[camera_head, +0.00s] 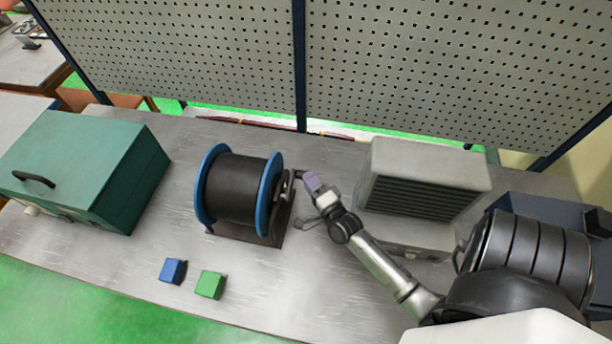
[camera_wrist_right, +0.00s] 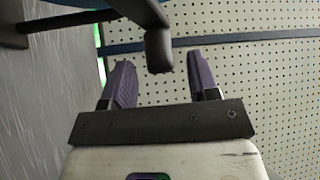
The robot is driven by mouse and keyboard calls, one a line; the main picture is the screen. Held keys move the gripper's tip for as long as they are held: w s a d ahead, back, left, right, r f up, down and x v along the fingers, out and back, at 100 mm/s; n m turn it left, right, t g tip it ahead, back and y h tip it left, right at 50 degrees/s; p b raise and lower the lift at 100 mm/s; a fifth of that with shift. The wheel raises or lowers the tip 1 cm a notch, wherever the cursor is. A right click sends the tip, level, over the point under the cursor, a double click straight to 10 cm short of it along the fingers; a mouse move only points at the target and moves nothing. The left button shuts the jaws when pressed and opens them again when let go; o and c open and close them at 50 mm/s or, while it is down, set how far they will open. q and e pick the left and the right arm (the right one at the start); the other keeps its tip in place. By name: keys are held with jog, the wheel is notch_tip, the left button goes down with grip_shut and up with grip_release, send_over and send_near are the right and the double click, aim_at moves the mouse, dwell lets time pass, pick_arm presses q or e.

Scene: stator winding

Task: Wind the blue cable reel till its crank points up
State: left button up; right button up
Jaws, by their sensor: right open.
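The cable reel (camera_head: 211,190) has blue flanges and a dark wound drum, and stands on a dark base in the middle of the bench. Its crank (camera_head: 287,181) is on the right side. Which way the crank points is hard to tell in the head view. My right gripper (camera_head: 310,181) is just right of the crank. In the right wrist view, its purple fingers (camera_wrist_right: 159,66) are open, with the dark crank handle (camera_wrist_right: 158,48) at the gap between the fingertips, apart from both. My left gripper is not in view.
A green case (camera_head: 90,165) stands at the left. A blue cube (camera_head: 172,270) and a green cube (camera_head: 210,284) lie in front of the reel. A grey ribbed box (camera_head: 425,180) stands close right of my right gripper. A pegboard (camera_head: 400,70) rises behind the bench.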

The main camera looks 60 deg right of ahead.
jog(key=shift+v, duration=2.4)
